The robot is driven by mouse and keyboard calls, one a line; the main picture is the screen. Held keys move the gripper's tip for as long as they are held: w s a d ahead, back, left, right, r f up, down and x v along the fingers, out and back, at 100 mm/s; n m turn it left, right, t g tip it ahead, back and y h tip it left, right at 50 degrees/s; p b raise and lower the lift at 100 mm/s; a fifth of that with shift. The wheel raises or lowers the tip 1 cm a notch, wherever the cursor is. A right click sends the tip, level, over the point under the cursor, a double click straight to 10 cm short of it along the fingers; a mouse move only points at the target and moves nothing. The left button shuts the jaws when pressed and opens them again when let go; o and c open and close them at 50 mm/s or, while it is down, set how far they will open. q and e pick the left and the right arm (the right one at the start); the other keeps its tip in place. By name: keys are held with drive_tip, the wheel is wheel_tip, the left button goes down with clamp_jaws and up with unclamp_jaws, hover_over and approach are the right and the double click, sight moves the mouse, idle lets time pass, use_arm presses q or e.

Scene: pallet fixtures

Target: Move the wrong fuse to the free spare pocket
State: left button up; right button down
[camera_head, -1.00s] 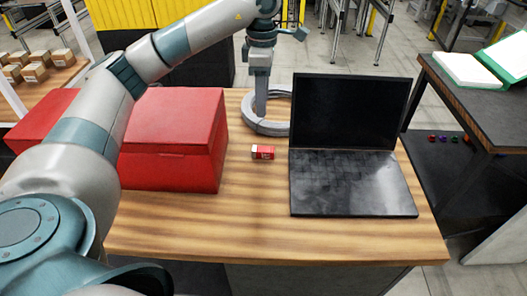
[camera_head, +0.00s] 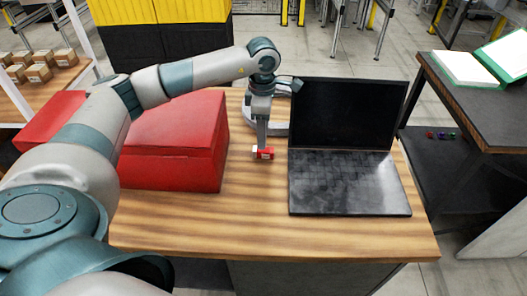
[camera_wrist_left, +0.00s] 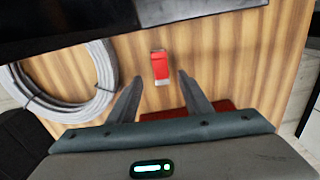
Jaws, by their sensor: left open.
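A small red and white block (camera_head: 267,154) lies on the wooden table between the red box and the laptop; it also shows in the left wrist view (camera_wrist_left: 160,68). I cannot tell whether it is a fuse. No fuse holder or spare pocket can be made out. My left gripper (camera_head: 263,148) points down over the block. In the left wrist view its fingers (camera_wrist_left: 160,75) are spread, with the block between and just beyond their tips, and hold nothing. My right gripper is not in view.
A large red box (camera_head: 172,150) stands left on the table (camera_head: 270,228). An open black laptop (camera_head: 345,185) stands right of the block. A grey cable coil (camera_wrist_left: 105,75) lies behind my gripper, partly hidden in the head view. The table's front strip is clear.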

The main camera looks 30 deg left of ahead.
sight(264, 153)
use_arm(q)
drive_tip(key=shift+d+f+p, duration=0.1)
drive_tip(key=shift+f+p, duration=0.45)
drive_tip(key=shift+p, duration=0.15)
wheel_tip(264, 153, down, 3)
drive_tip(key=shift+r+p, duration=0.1)
drive_tip(key=shift+p, duration=0.75)
drive_tip(key=shift+f, duration=0.65)
clamp_jaws()
